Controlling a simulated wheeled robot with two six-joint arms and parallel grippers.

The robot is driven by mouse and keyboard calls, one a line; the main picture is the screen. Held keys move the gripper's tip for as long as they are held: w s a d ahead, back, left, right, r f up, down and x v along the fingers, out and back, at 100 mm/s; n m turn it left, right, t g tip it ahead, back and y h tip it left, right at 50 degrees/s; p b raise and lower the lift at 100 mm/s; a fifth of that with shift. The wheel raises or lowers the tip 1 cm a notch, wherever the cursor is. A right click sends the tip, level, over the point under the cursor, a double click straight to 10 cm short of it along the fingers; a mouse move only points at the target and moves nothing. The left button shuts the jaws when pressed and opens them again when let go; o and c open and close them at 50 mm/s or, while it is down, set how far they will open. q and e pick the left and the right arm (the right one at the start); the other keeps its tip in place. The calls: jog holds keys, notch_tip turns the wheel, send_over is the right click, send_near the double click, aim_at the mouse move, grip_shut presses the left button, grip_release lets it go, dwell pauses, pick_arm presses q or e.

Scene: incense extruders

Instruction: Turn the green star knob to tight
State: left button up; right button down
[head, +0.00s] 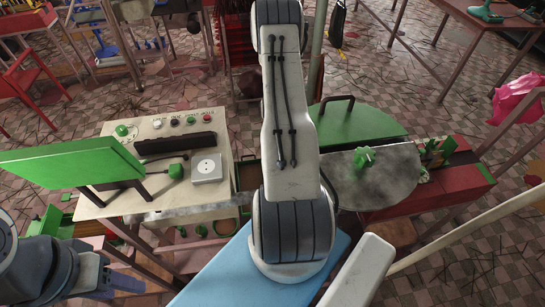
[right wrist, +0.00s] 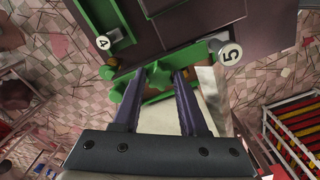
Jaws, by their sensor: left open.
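My left gripper (head: 112,282) is open and empty at the lower left. The right gripper does not show in the head view.
A cream panel (head: 112,203) carries a green knob (head: 122,130), several buttons and a white dial box (head: 206,168). A green board (head: 70,162) stands at its left. My pale arm hides the middle.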

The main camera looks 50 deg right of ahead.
jog(key=m+b, duration=0.2)
jog(key=m, duration=0.2)
jog(key=shift+f+m+b, duration=0.1)
jog(key=shift+m+b, duration=0.2)
jog(key=shift+b, duration=0.1)
jog(key=m+b, duration=0.2)
jog(key=m, duration=0.3)
jog(key=shift+w, duration=0.1)
jog(key=m+b, duration=0.2)
jog(key=m, duration=0.3)
jog(key=shift+m, duration=0.4)
jog(key=m+b, duration=0.1)
jog(key=m, duration=0.4)
jog(key=shift+r+m, duration=0.2)
jog(key=shift+m, duration=0.2)
jog(key=shift+w, duration=0.1)
jog(key=shift+c, duration=2.2)
grip_release()
jog(key=shift+a, duration=0.15)
